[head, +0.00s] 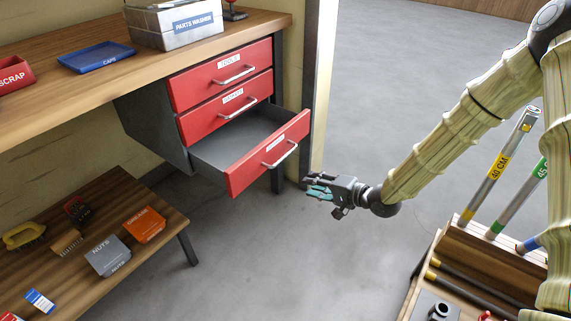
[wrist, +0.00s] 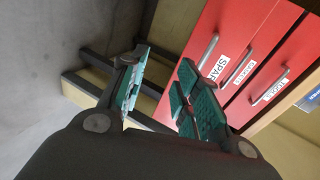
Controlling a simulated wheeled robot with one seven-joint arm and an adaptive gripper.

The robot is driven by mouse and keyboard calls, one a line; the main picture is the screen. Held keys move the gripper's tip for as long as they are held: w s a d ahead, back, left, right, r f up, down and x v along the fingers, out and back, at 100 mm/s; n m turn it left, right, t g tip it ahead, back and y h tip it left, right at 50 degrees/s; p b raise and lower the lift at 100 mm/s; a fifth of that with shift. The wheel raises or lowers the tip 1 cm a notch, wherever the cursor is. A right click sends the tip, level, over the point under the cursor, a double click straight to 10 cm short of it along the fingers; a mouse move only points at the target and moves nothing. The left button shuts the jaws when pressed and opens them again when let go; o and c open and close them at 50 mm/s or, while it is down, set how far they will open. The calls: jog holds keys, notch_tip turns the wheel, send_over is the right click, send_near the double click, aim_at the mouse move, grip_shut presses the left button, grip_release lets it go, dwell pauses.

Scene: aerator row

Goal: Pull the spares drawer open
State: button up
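The spares drawer (head: 240,178) is the bottom one of three red drawers under the bench. It stands pulled well out, its grey inside showing and looking empty. Its silver handle (head: 280,154) is free, with nothing on it. In the wrist view the red front with the label "SPAR..." (wrist: 222,64) shows beyond the fingers, partly hidden by the right finger. My gripper (head: 318,187) is in the air to the right of the drawer front, apart from the handle. Its teal-padded fingers (wrist: 160,92) are spread with nothing between them.
The middle drawer (head: 228,108) and top drawer (head: 222,75) are shut. The bench (head: 110,82) holds a blue caps tray (head: 97,57) and parts washer (head: 180,24). A low shelf (head: 105,205) with boxes is at lower left. A tool rack (head: 480,245) stands lower right. Floor between is clear.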

jog(key=y+b, duration=0.1)
jog(key=y, duration=0.1)
send_near(287, 155)
jog(key=shift+b+x, duration=1.95)
jog(key=shift+x, duration=3.35)
jog(key=shift+f, duration=0.1)
jog(key=shift+d, duration=0.1)
grip_shut()
